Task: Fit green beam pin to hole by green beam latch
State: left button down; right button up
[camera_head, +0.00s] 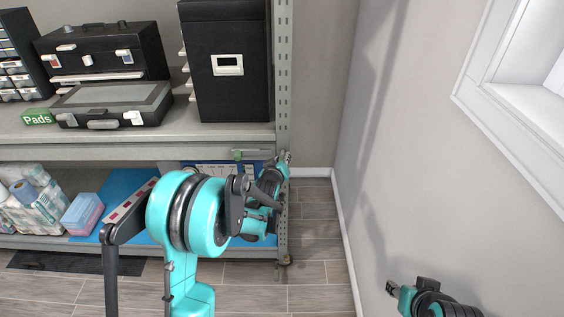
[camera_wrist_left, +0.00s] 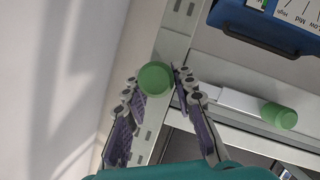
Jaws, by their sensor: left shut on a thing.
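The green beam pin (camera_wrist_left: 155,78) shows as a round green cap between the two fingertips of my left gripper (camera_wrist_left: 158,82), which is shut on it. In the head view my left gripper (camera_head: 284,158) is at the rack's right upright, and the pin is hard to make out there. The green beam latch (camera_wrist_left: 279,115) is a green knob on a pale bar to the right of the pin in the left wrist view. In the head view the latch (camera_head: 237,154) sits on the shelf beam, left of the gripper. The hole is hidden. My right gripper (camera_head: 391,288) is small at the lower right, apart from the rack.
The perforated upright (camera_head: 283,75) stands beside the wall (camera_head: 410,130). The upper shelf (camera_head: 205,134) carries a black cabinet (camera_head: 228,95) and toolboxes (camera_head: 112,100). The lower shelf holds packs (camera_head: 35,195) and a tissue box (camera_head: 82,212). The floor (camera_head: 318,235) right of the rack is clear.

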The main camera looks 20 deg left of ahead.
pick_arm(q)
jog(key=shift+w+a, duration=0.2)
jog(key=shift+w, duration=0.45)
jog(key=shift+w+a, duration=0.15)
jog(key=shift+w, duration=0.5)
jog(key=shift+s, duration=0.1)
jog(key=shift+s+d+b, duration=0.1)
jog(key=shift+s+d, duration=0.1)
jog(key=shift+s, duration=0.5)
jog(key=shift+s+d+b, duration=0.15)
jog(key=shift+s+d, duration=0.1)
jog(key=shift+s, duration=0.45)
jog(key=shift+s+d+b, duration=0.1)
jog(key=shift+s+d, duration=0.1)
jog(key=shift+s, duration=0.5)
jog(key=shift+w, duration=0.2)
jog(key=shift+w+a, duration=0.2)
jog(key=shift+w, duration=0.5)
jog(key=shift+w+a, duration=0.2)
jog(key=shift+w, duration=0.45)
jog(key=shift+w+a, duration=0.2)
jog(key=shift+w, duration=0.5)
jog(key=shift+s, duration=0.15)
